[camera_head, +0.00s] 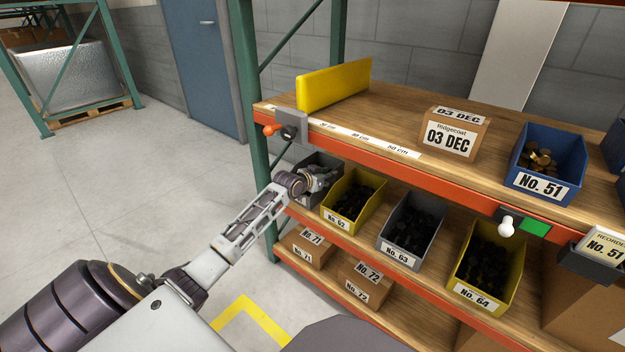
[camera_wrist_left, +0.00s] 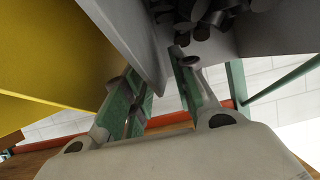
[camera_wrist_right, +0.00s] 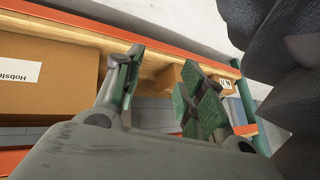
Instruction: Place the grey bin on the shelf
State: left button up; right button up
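A grey bin (camera_head: 309,195) is at the left end of the middle shelf (camera_head: 349,240), left of the yellow bin No. 62 (camera_head: 351,203). My left gripper (camera_head: 322,180) is at this grey bin and partly covers it. In the left wrist view the gripper (camera_wrist_left: 160,98) is open, with the grey bin's wall (camera_wrist_left: 143,45) reaching down between its fingers; contact is unclear. Dark parts (camera_wrist_left: 200,18) lie in this bin. Another grey bin, No. 63 (camera_head: 392,246), stands right of No. 62. My right gripper (camera_wrist_right: 155,95) is open and empty, seen only in the right wrist view.
The upper shelf holds a yellow divider (camera_head: 335,84), a Ridgecoat carton (camera_head: 470,124) and blue bin No. 51 (camera_head: 567,150). Yellow bin No. 64 (camera_head: 471,293) is on the middle shelf. Cartons (camera_head: 359,290) stand below. A green post (camera_head: 252,95) bounds the rack's left end.

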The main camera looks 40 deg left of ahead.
pick_arm(q)
jog(key=shift+p+v, duration=0.65)
jog(key=shift+v, duration=1.1)
jog(key=p+v, duration=0.2)
jog(key=v, duration=0.5)
jog(key=shift+s+p, duration=0.15)
jog(key=shift+p, duration=0.2)
pick_arm(e)
notch_tip(320, 180, up, 8)
jog(key=d+g+h, duration=0.1)
jog(key=shift+d+f+n, duration=0.25)
jog(key=shift+d+n, duration=0.05)
jog(key=shift+n, duration=0.1)
jog(key=shift+a, duration=0.15)
